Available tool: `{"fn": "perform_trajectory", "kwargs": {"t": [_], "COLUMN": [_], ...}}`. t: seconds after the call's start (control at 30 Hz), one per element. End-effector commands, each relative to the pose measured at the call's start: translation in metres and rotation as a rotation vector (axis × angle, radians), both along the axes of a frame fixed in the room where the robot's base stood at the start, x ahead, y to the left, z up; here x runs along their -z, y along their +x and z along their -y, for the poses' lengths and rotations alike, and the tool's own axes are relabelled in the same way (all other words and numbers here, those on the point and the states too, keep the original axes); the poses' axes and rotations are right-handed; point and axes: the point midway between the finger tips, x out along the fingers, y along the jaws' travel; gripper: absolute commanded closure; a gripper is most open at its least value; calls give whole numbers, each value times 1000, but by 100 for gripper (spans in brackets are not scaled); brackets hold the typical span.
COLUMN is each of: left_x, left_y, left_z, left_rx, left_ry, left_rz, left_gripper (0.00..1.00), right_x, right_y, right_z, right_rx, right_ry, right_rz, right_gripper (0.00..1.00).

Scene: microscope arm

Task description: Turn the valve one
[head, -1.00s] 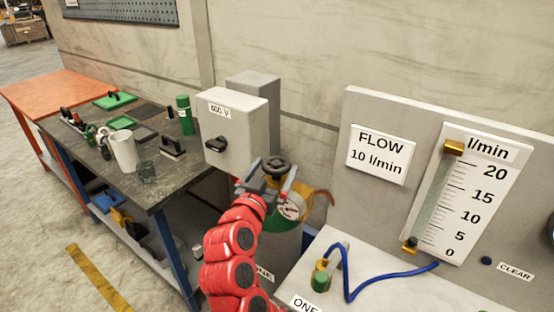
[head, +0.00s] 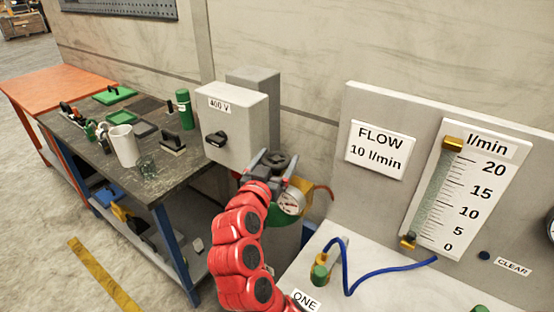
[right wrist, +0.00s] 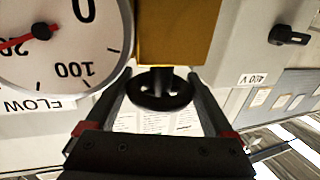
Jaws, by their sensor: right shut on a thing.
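The valve's dark round handwheel (head: 279,160) tops a brass fitting, which shows in the right wrist view as a gold block (right wrist: 178,32). The handwheel also shows in the right wrist view (right wrist: 163,93). My right gripper (head: 273,166) is at the handwheel, shut on it with one finger on each side. In the right wrist view its fingers (right wrist: 160,82) flank the wheel. A round pressure gauge (head: 291,202) sits beside the valve; its red needle shows in the right wrist view (right wrist: 40,32). My left gripper is not in view.
A grey 400 V box (head: 236,132) with a black knob stands behind left. A panel (head: 357,101) with a FLOW 10 l/min sign (head: 380,150) and a flow scale (head: 463,195) stands to the right. A blue hose (head: 385,274) runs below it. A cluttered workbench (head: 168,186) is at left.

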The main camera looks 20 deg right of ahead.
Motion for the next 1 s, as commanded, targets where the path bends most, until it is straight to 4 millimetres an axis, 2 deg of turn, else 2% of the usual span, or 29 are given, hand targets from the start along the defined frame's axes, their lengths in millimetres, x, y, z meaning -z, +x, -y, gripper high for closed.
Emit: {"fn": "perform_trajectory", "kwargs": {"t": [0.23, 0.6, 1.0], "left_x": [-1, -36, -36], "left_y": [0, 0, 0], "left_z": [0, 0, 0], "left_rx": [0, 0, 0], "left_ry": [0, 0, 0], "left_rz": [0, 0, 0], "left_gripper": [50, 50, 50], "right_x": [2, -1, 1], "right_y": [0, 1, 1], "right_z": [3, 0, -3], "right_rx": [-159, -456, -486], "right_ry": [3, 0, 1], "right_rz": [-5, -8, -1], "right_gripper": [68, 68, 68]}}
